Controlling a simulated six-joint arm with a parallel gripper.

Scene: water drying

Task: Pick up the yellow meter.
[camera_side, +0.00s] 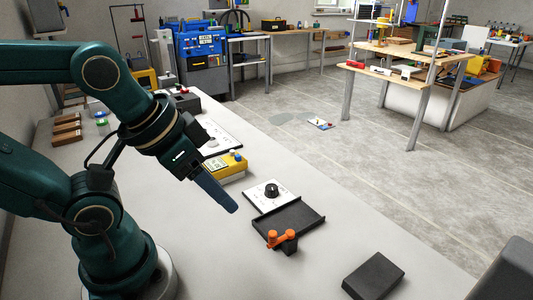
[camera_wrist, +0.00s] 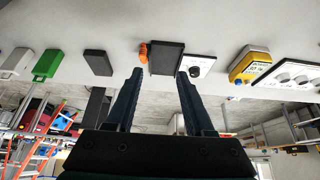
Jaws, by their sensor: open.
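The yellow meter (camera_side: 230,168) lies on the bench just beyond my gripper in the side view. It has a pale display and a blue knob on top, and my gripper's finger partly covers its near side. In the wrist view the yellow meter (camera_wrist: 248,66) is at the upper right, outside the space between my fingers. My gripper (camera_wrist: 160,73) is open and empty, with its two dark fingers apart. In the side view my gripper (camera_side: 234,208) points down and right, in front of the meter and above the bench.
A white dial panel (camera_side: 260,197) and a black tray (camera_side: 290,216) with an orange-handled clamp (camera_side: 281,239) lie right of the meter. A black block (camera_side: 373,276) is nearer the front. A white panel (camera_side: 222,137) sits behind the meter. Bench around the black block is clear.

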